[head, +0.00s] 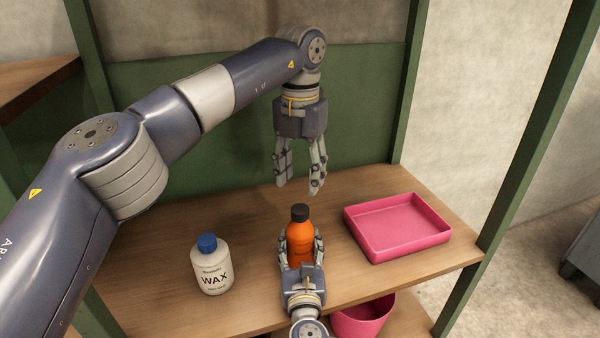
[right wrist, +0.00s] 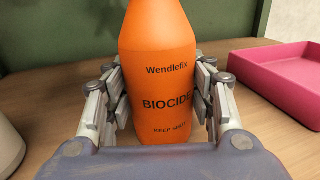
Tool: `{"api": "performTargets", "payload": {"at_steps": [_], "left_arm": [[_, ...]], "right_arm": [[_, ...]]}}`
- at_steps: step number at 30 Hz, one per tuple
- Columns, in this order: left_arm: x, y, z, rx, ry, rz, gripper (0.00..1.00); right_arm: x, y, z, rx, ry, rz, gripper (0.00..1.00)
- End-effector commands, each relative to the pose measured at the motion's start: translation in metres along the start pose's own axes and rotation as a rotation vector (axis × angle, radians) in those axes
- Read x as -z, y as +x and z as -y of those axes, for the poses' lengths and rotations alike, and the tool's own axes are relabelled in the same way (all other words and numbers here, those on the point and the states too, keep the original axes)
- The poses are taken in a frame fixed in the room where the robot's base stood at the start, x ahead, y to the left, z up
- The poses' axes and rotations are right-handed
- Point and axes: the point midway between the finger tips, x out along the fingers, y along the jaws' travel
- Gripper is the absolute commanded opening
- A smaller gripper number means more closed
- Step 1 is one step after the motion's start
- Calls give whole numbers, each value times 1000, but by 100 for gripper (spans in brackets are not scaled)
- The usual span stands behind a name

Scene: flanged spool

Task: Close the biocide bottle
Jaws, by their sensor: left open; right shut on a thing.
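The orange biocide bottle (head: 300,238) stands upright on the wooden shelf, with a dark cap (head: 300,212) on its top. Whether the cap is screwed tight cannot be told. My right gripper (head: 302,250) is shut on the bottle's body from the front. In the right wrist view the bottle (right wrist: 158,75) shows its BIOCIDE label between the fingers, and its top is out of frame. My left gripper (head: 301,186) is open and empty, fingers pointing down, above and apart from the cap.
A white WAX bottle (head: 212,268) with a blue cap stands to the left on the shelf (head: 165,225). A pink tray (head: 398,246) lies to the right; it also shows in the right wrist view (right wrist: 285,85). A pink bin (head: 362,318) is below the front edge. Green posts frame the shelf.

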Motion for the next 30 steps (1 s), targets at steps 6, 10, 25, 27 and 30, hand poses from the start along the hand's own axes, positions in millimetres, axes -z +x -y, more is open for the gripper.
{"api": "performTargets", "payload": {"at_steps": [6,10,25,27,30], "left_arm": [[1,0,-1,-4,-2,-3,48],[1,1,-1,-3,-2,-3,48],[1,65,-1,-2,-1,-4,48],[1,72,-1,-2,-1,-3,48],[0,78,-1,-2,-1,-2,48]], "right_arm": [[0,0,0,0,-1,-1,0],[1,0,0,0,-1,-1,0],[0,0,0,0,0,-1,0],[0,0,0,0,0,-1,0],[0,0,0,0,0,-1,0]]}}
